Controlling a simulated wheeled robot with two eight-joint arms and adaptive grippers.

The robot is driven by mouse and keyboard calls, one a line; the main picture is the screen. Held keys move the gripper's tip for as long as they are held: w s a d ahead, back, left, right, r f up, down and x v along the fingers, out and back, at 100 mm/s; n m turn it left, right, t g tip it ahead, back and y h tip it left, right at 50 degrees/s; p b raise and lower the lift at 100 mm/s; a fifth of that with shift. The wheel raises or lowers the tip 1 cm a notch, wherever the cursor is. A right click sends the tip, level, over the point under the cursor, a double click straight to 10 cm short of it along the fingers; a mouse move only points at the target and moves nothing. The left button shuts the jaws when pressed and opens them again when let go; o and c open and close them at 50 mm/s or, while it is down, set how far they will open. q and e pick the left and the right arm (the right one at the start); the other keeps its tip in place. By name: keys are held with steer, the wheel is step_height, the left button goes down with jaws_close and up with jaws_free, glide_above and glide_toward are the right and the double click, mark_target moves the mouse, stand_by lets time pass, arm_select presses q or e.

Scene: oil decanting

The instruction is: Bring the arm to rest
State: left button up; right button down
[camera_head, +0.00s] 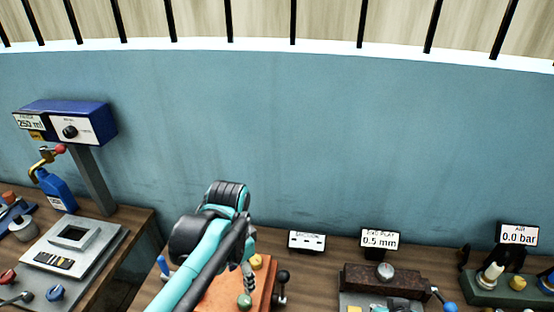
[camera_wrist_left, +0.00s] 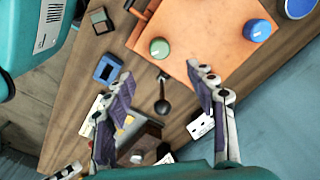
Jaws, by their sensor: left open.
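My left arm comes in from the bottom of the head view. Its gripper (camera_head: 247,279) hangs over the orange plate (camera_head: 210,290) on the wooden bench, partly hidden by the arm. In the left wrist view my left gripper (camera_wrist_left: 160,73) has its two fingers spread wide apart, with nothing between them. Beyond the fingers lie the orange plate (camera_wrist_left: 203,40), with a green knob (camera_wrist_left: 159,48) and a blue knob (camera_wrist_left: 257,30), and a black ball-ended lever (camera_wrist_left: 162,106). My right gripper is in neither view.
A blue dispenser box (camera_head: 78,122) on a post and a blue bottle (camera_head: 56,190) stand at the left. A device with a grey knob (camera_head: 385,272) and a 0.0 bar display (camera_head: 519,236) stand at the right.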

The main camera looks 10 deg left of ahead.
arm_select(q)
steer(key=s+a+f+n+t+b, duration=0.1)
steer(key=f+n+t+b, duration=0.1)
steer(key=s+a+f+n+t+b, duration=0.1)
steer(key=f+n+t+b, duration=0.1)
steer(key=f+n, duration=0.1)
steer(key=s+f+n+t+b, duration=0.2)
steer(key=f+n, duration=0.1)
steer(key=shift+s+a+f, duration=0.1)
steer(key=shift+a+f, duration=0.15)
steer(key=shift+a, duration=0.15)
steer(key=shift+a+f+n+t+b, duration=0.1)
steer(key=shift+f+n+t+b, duration=0.25)
steer(key=shift+t, duration=0.25)
steer(key=shift+r, duration=0.2)
